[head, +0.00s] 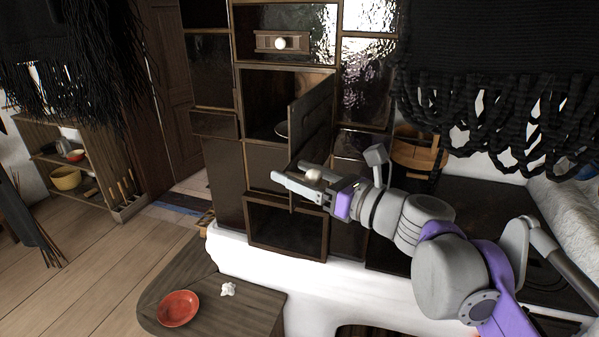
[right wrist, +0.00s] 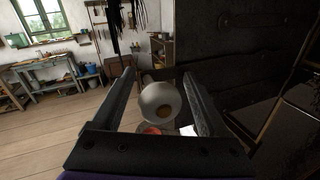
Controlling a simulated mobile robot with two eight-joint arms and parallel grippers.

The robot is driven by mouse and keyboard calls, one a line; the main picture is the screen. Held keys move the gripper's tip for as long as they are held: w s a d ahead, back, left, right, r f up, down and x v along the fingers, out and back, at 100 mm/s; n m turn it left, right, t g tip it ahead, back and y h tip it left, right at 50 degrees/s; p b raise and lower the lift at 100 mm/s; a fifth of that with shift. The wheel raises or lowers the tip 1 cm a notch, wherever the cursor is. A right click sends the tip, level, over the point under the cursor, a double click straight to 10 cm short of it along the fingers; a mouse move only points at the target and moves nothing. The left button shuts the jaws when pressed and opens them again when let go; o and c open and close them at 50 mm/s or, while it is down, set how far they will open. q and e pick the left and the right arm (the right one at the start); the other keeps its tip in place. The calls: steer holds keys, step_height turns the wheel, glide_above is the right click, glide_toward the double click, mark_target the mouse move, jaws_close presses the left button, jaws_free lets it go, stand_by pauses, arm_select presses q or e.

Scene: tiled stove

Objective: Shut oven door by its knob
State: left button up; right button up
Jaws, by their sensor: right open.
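The oven door (head: 312,122) is a dark panel that stands swung out from its open compartment (head: 257,100). In the right wrist view the knob (right wrist: 161,102) lies between the two spread fingers (right wrist: 160,88), with gaps on both sides. The knob's mount is hidden behind it. My left gripper is out of view.
Another closed drawer with a pale knob (head: 280,43) is above. A wooden bench (head: 246,304) with a red bowl (head: 178,309) stands below left. A wooden bucket (head: 418,152) is to the right.

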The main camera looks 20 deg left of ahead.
steer(key=shift+s, duration=0.1)
jaws_close()
steer(key=shift+a, duration=0.1)
stand_by(0.6)
